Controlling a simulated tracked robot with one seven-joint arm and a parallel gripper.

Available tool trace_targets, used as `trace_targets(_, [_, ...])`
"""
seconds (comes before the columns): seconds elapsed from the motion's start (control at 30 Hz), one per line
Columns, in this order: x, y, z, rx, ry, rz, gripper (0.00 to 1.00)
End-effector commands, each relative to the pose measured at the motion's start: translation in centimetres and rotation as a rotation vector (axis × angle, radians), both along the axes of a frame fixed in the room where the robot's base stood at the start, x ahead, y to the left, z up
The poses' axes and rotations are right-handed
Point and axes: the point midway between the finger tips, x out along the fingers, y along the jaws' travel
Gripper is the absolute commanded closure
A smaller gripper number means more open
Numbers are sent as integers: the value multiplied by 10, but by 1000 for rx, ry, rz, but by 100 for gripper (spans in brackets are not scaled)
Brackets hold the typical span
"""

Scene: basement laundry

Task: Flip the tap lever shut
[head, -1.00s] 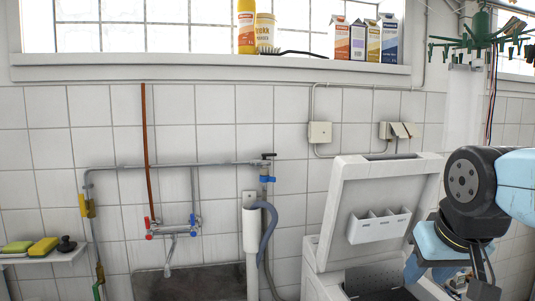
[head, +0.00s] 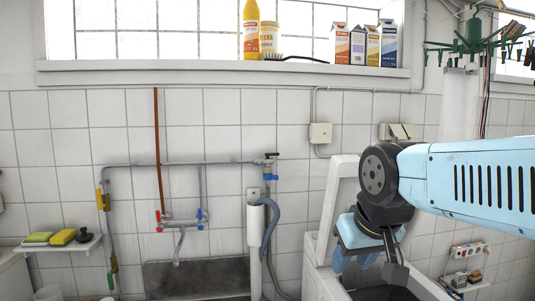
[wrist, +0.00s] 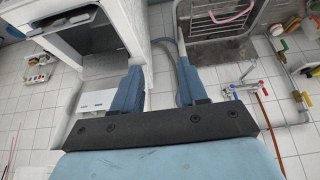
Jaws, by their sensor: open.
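A short blue lever (head: 271,177) sits on the pipe valve on the tiled wall, just under a black-handled valve (head: 270,156). It points to the right, roughly level. A wall mixer tap (head: 182,220) with red and blue handles is to its left, above the sink; it also shows in the wrist view (wrist: 245,88). I cannot tell which one the task means. My gripper (head: 356,262) is over the open-lidded washer, right of and below the blue lever. In the wrist view its two blue fingers (wrist: 158,78) are apart with nothing between them.
The white washer (head: 318,247) has its lid raised close beside my gripper. A grey hose (head: 272,225) and white standpipe (head: 254,225) stand left of it. A dark sink (head: 197,278) lies below the mixer. A shelf with sponges (head: 62,240) is at far left.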

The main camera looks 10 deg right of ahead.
Motion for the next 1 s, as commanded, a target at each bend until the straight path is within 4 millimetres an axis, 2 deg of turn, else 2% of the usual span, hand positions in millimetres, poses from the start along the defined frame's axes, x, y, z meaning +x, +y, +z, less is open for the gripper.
trace_targets(0.03, [0, 0, 0, 0, 0, 0, 56])
trace_targets(0.17, [6, 1, 4, 12, -8, 9, 43])
trace_targets(0.27, [26, 3, 15, 46, -31, 27, 34])
trace_targets(0.3, [38, 12, 21, 66, -45, 38, 30])
trace_targets(0.37, [59, 16, 32, 99, -72, 55, 24])
trace_targets(0.53, [136, 16, 64, 185, -167, 85, 8])
trace_targets(0.73, [230, 11, 93, 231, -286, 82, 8])
trace_targets(1.0, [356, 6, 118, 195, -450, 43, 8])
